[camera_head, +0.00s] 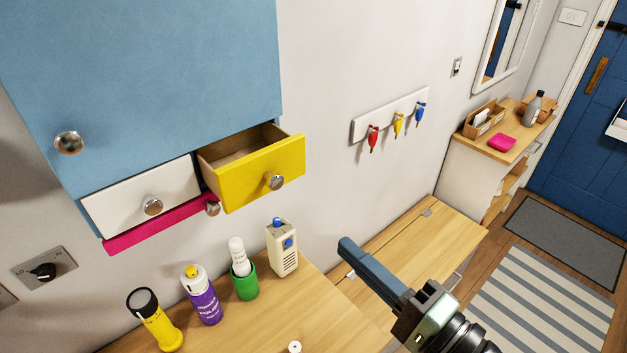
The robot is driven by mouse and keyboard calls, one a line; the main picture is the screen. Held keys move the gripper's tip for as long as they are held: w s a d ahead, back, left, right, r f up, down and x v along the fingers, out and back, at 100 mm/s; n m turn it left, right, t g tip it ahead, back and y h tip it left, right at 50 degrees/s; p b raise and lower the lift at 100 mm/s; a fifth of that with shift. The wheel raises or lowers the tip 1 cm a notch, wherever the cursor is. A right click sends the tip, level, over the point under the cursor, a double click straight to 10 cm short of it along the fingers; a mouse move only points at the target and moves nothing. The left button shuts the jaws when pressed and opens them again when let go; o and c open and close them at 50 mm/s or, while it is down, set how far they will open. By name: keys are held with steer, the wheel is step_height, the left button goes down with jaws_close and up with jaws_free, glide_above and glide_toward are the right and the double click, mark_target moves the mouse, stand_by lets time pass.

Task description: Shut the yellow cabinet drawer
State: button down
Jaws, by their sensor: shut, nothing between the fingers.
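The yellow drawer (263,172) sticks out open from the lower right of the blue wall cabinet (160,80). Its wooden inside shows from above, and it has a round metal knob (275,182) on its front. My gripper (346,245) is at the lower middle right, over the wooden worktop. Its fingers are together and empty. It is apart from the drawer, below and to the right of it.
A white drawer (140,195) and a pink drawer front (160,227) are beside and below the yellow one. A yellow flashlight (155,322), purple can (201,297), green cup (244,281) and cream box (282,250) stand beneath. A key rack (390,117) hangs at right.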

steer(key=p, duration=0.6)
glide_toward(261, 172)
steer(key=w, duration=0.2)
steer(key=w+a, duration=0.1)
steer(key=shift+f, duration=0.3)
steer(key=shift+w+a+f, duration=0.2)
steer(key=shift+w+a, duration=0.1)
steer(key=shift+w, duration=0.15)
steer(key=shift+w+a+b, duration=0.25)
steer(key=shift+w+b, duration=0.05)
steer(key=shift+b, duration=0.1)
steer(key=b+x, duration=0.1)
steer(key=x, duration=0.1)
steer(key=b+x, duration=0.1)
steer(key=x, duration=0.3)
steer(key=shift+w+a+f+b, duration=0.1)
steer(key=shift+w+f+b, duration=0.05)
steer(key=shift+f+b, duration=0.25)
steer(key=shift+w+a+r, duration=0.15)
steer(key=shift+r, duration=0.3)
